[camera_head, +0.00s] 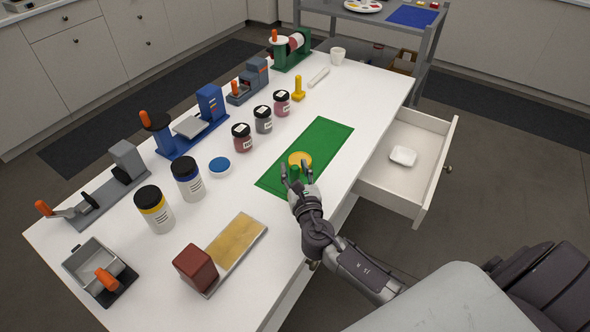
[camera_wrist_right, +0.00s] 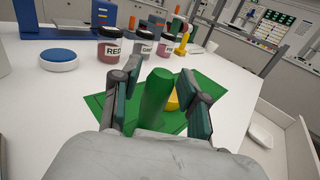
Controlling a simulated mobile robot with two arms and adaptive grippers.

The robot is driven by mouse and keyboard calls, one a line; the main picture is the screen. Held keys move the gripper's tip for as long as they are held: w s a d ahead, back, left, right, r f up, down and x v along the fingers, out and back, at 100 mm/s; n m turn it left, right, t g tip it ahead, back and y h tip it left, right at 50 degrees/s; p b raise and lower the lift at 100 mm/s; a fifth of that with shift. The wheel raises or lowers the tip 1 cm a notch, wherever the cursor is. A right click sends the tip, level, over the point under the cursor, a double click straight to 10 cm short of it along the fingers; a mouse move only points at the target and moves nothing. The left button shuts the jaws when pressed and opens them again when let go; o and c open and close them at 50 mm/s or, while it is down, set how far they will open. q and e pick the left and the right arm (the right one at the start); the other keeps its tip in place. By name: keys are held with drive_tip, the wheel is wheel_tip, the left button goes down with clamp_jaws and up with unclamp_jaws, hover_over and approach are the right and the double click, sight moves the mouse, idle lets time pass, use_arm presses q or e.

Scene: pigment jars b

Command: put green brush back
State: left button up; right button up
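A thick green cylinder, which looks like the green brush's handle (camera_wrist_right: 157,100), stands upright between the fingers of my right gripper (camera_wrist_right: 158,108) in the right wrist view. Gaps show on both sides, so the fingers are open around it. In the head view the green handle (camera_head: 294,173) shows between the fingertips of my right gripper (camera_head: 295,174), over the near part of the green mat (camera_head: 325,140). Its lower end is hidden. A yellow disc (camera_head: 300,158) lies on the mat just beyond it. My left gripper is not in view.
Three labelled jars (camera_head: 263,120) stand left of the mat, with a blue-lidded tub (camera_head: 220,166) nearby. A yellow upright tool (camera_head: 299,88) stands beyond them. An open drawer (camera_head: 410,175) holding a white piece juts out at right. A tan tray (camera_head: 238,245) lies nearer.

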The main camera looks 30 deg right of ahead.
drive_tip(key=shift+r, duration=0.2)
drive_tip(key=b+v, duration=0.1)
drive_tip(key=v, duration=1.1)
drive_tip(key=shift+d, duration=0.1)
